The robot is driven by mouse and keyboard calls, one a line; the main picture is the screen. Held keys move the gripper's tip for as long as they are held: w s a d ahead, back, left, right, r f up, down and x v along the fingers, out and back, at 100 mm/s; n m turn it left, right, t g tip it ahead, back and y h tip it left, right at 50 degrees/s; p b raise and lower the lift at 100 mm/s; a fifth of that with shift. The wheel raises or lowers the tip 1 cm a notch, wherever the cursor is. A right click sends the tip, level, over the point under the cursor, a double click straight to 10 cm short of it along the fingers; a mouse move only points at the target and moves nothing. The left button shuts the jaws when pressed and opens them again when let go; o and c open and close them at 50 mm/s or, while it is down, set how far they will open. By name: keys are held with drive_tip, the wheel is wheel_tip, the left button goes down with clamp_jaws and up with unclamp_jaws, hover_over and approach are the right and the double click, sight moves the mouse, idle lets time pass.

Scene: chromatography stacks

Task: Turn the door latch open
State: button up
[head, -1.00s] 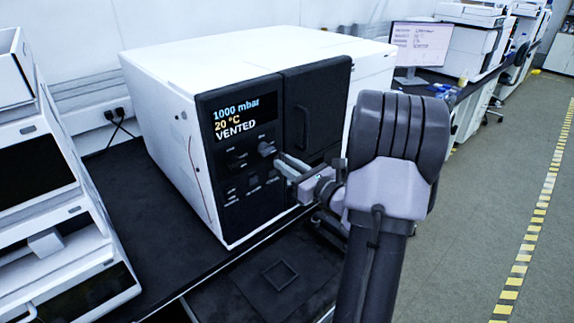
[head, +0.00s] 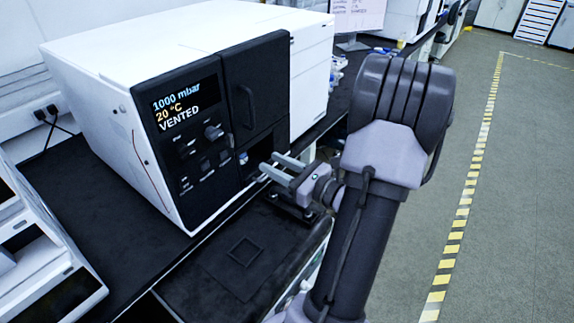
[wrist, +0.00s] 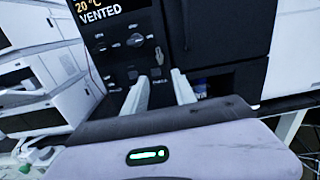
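The instrument (head: 150,65) is a white box with a black front and a display reading 1000 mbar, 20 °C, VENTED. Its black door (head: 255,85), with a vertical handle (head: 249,108), looks closed. The fingers (wrist: 158,77) point toward the panel.
A dark recess below the door holds something bluish (head: 243,158). The black bench (head: 90,185) runs under the instrument, with a square outline (head: 244,252) in front. White equipment (head: 45,270) stands at left. Open floor lies at right.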

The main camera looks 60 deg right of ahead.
drive_tip(key=s, duration=0.4)
drive_tip(key=shift+a, duration=0.25)
